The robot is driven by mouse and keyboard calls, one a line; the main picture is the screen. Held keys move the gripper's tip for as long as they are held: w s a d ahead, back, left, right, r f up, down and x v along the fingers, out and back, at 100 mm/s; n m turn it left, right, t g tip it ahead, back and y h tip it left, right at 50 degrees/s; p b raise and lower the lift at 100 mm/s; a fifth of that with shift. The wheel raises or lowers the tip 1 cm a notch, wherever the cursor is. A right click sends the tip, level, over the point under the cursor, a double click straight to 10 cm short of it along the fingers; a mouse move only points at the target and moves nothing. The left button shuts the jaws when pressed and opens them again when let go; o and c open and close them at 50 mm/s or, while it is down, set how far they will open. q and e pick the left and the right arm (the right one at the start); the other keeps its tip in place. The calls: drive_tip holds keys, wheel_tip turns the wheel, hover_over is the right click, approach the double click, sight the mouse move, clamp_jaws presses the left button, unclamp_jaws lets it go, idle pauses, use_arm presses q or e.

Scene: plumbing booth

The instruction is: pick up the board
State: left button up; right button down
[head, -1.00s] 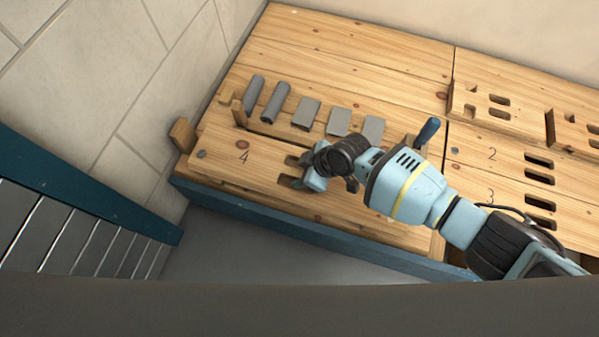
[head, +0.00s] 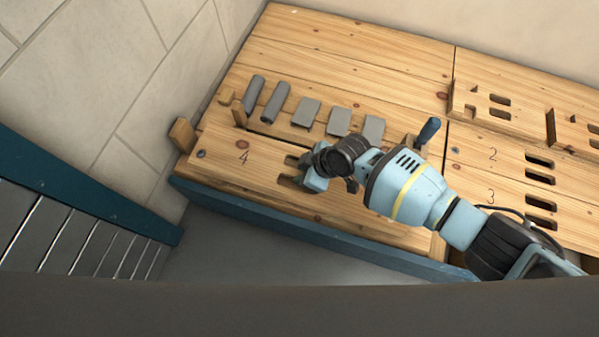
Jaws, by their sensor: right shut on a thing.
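The wooden board (head: 225,163) marked 4 lies at the front left of the bench, long and pale with dark slots near its middle. My right gripper (head: 298,176) is at those slots, shut on the board; its fingertips are partly hidden by the wrist. The board's right part is hidden behind my right arm. My left gripper does not show.
Behind the board several grey pieces (head: 306,112) stand or lie in a row on the wooden bench (head: 350,68). Slotted boards marked 2 and 3 (head: 490,175) lie at the right. A wooden peg (head: 183,134) stands at the left end. A blue rail (head: 280,226) runs along the bench front.

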drive_tip(key=shift+a+r, duration=0.1)
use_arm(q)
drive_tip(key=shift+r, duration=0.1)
use_arm(e)
drive_tip(key=shift+w+r, duration=0.1)
drive_tip(key=shift+r, duration=0.25)
drive_tip(key=r+p, duration=0.3)
drive_tip(key=shift+s+r, duration=0.25)
drive_tip(key=shift+r, duration=0.15)
use_arm(q)
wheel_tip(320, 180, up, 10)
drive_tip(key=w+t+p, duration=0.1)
drive_tip(key=p, duration=0.5)
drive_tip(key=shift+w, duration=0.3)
use_arm(e)
drive_tip(key=s+d+r, duration=0.1)
drive_tip(key=s+d, duration=0.2)
drive_tip(key=s, duration=1.2)
drive_tip(key=shift+s, duration=0.15)
